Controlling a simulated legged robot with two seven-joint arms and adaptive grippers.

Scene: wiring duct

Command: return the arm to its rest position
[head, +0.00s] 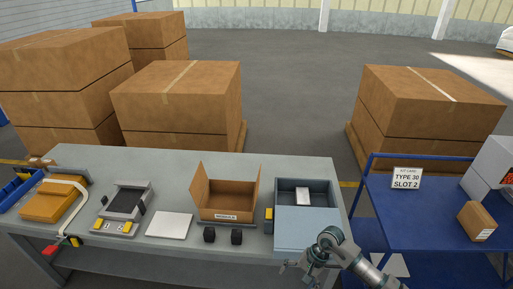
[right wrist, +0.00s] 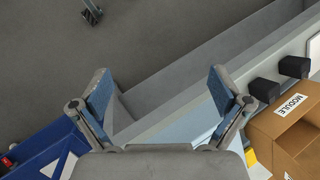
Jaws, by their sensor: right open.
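My right gripper (head: 296,272) is at the front right of the grey workbench (head: 145,158), near the front of the grey-blue box (head: 305,221). In the right wrist view my right gripper (right wrist: 160,90) has its two blue-padded fingers spread wide, with nothing between them. Below it show the bench's front edge and the floor. My right arm (head: 362,268) comes in from the bottom right of the head view. My left arm and gripper are not in view.
On the bench are an open carton (head: 228,214) labelled MODULE, two black blocks (head: 209,235), a white panel (head: 170,225), a grey device (head: 124,206) and an orange case (head: 50,206). A blue cart (head: 425,215) stands at right. Stacked cartons (head: 180,98) stand behind.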

